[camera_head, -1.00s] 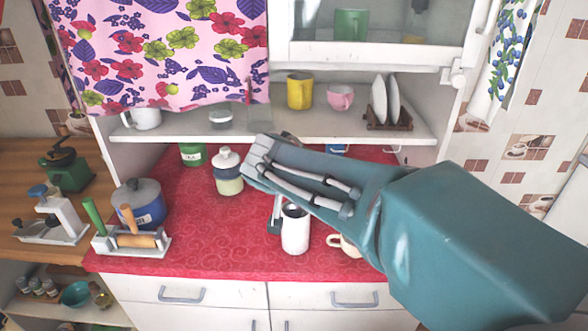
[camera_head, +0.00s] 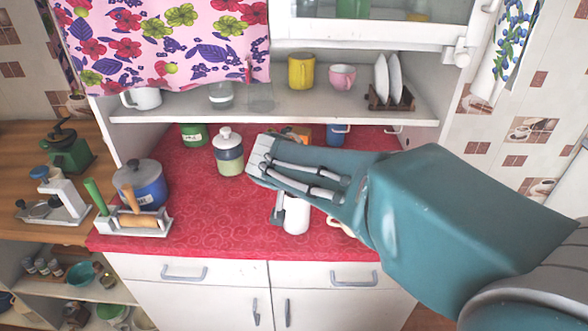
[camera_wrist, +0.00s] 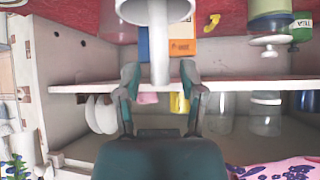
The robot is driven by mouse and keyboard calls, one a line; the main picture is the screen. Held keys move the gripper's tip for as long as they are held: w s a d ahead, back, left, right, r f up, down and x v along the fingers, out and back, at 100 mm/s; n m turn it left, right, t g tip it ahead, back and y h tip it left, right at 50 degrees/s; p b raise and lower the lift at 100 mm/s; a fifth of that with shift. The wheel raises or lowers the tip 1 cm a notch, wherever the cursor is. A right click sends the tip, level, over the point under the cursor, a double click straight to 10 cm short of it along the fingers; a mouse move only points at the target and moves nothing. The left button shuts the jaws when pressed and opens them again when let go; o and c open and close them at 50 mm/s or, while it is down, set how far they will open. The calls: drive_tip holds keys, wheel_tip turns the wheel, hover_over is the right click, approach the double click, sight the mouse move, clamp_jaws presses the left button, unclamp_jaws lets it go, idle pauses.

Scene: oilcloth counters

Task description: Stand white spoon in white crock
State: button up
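The white crock (camera_head: 297,216) stands upright on the red counter, its upper part covered by my gripper in the head view. Its mouth (camera_wrist: 178,12) shows at the top of the upside-down wrist view. The white spoon's handle (camera_wrist: 160,55) lines up with the crock's mouth and reaches between my fingers; whether its lower end is inside is unclear. The head view hides the spoon. My gripper (camera_wrist: 160,80) is open, with a gap on each side of the handle. In the head view, my gripper (camera_head: 279,208) is just left of the crock.
A cream cup (camera_head: 336,228) is partly hidden right of the crock. A lidded jar (camera_head: 229,155) stands behind left. The shelf (camera_head: 350,111) above holds a yellow mug (camera_head: 301,71), pink cup (camera_head: 342,77) and plate rack (camera_head: 390,98).

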idle(0.3)
drive_tip(key=v, duration=1.2)
drive_tip(key=shift+f, duration=0.1)
idle(0.3)
drive_tip(key=s+d+f+n+g+y, duration=0.1)
drive_tip(key=s+d+f, duration=0.3)
drive_tip(key=s+d, duration=0.4)
drive_tip(key=s+d+f+n+g+y, duration=0.1)
drive_tip(key=s+d+f+g, duration=0.1)
drive_tip(key=s+d+f, duration=0.3)
drive_tip(key=s+d, duration=0.3)
drive_tip(key=shift+d+f+g, duration=0.2)
drive_tip(key=shift+g, duration=0.2)
drive_tip(key=shift+d, duration=0.15)
